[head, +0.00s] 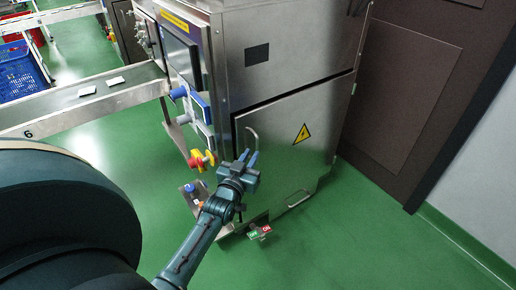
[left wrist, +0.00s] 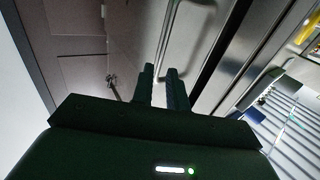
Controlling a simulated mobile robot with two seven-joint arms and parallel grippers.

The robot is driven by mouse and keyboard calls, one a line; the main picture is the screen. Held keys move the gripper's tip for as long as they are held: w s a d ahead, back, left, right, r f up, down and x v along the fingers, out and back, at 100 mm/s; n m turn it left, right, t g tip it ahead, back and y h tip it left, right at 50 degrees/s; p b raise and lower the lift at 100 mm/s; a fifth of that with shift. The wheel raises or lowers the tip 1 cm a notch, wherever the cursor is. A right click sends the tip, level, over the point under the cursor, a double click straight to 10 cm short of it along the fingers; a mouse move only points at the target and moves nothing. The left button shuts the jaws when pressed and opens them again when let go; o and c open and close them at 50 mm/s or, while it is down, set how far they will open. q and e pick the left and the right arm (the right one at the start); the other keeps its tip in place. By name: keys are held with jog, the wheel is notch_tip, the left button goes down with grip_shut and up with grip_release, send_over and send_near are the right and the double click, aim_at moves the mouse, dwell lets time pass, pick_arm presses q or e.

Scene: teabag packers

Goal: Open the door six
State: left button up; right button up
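A stainless steel cabinet door (head: 283,150) with a yellow warning triangle fills the lower front of the machine and looks closed. A bent bar handle (head: 252,137) stands at its upper left. My left gripper (head: 249,157) is just below and in front of this handle, fingers pointing at it. In the left wrist view the two fingers (left wrist: 161,72) are apart, with the metal handle (left wrist: 166,38) just ahead of their tips. I cannot tell whether they touch it. No number six shows on the door. My right gripper is not in view.
Red and yellow knobs (head: 201,160) stick out left of the door. A conveyor (head: 85,96) marked 6 runs left. A brown door (head: 400,100) stands right. Green floor (head: 350,235) is clear at the front right.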

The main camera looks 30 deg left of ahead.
aim_at(257, 146)
pick_arm(q)
jog(key=w, duration=0.3)
jog(key=w+a+b, duration=0.1)
jog(key=w, duration=0.1)
jog(key=shift+w, duration=0.35)
jog(key=shift+c, duration=0.3)
grip_shut()
